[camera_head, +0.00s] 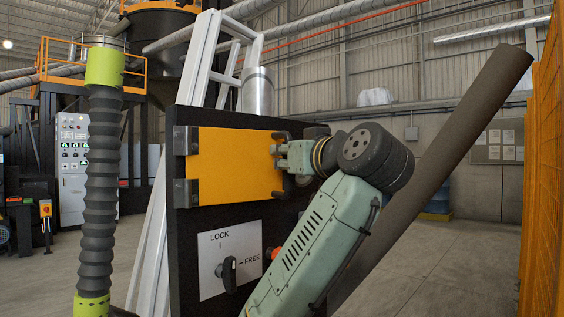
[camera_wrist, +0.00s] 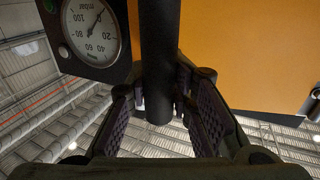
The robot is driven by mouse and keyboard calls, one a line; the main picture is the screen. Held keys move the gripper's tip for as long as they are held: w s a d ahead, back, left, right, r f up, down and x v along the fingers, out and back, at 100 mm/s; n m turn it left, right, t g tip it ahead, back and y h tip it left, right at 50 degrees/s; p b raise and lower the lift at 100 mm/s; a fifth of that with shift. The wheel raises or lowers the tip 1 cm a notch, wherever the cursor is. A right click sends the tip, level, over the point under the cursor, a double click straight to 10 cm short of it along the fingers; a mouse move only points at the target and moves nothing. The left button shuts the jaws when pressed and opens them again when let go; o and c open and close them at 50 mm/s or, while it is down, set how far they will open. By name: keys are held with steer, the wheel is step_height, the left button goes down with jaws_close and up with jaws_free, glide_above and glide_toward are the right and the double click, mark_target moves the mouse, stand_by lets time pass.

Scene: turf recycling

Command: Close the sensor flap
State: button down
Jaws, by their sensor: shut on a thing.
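The sensor flap (camera_head: 232,163) is a flat orange-yellow plate on the upper part of a dark upright panel (camera_head: 185,235), with grey hinges at its left edge. A dark bar handle (camera_wrist: 160,50) is at its right edge. My gripper (camera_head: 283,157) is shut on this handle, seen between the pads of my gripper (camera_wrist: 163,108) in the wrist view. The orange flap (camera_wrist: 245,50) fills the upper right there. A round mbar gauge (camera_wrist: 91,28) shows at the upper left. I cannot tell how far the flap stands from the panel; my gripper hides part of its right edge.
Below the flap is a white LOCK/FREE plate (camera_head: 230,260) with a black knob (camera_head: 229,272). A ribbed hose (camera_head: 102,180) stands at left, an orange mesh fence (camera_head: 545,180) at right. Open concrete floor (camera_head: 430,270) lies right of the panel.

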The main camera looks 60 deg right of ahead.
steer(key=shift+s, duration=0.15)
steer(key=c, duration=1.4)
jaws_free()
steer(key=shift+c, duration=0.2)
steer(key=shift+a, duration=0.1)
steer(key=v, duration=1.1)
steer(key=shift+s+a, duration=0.25)
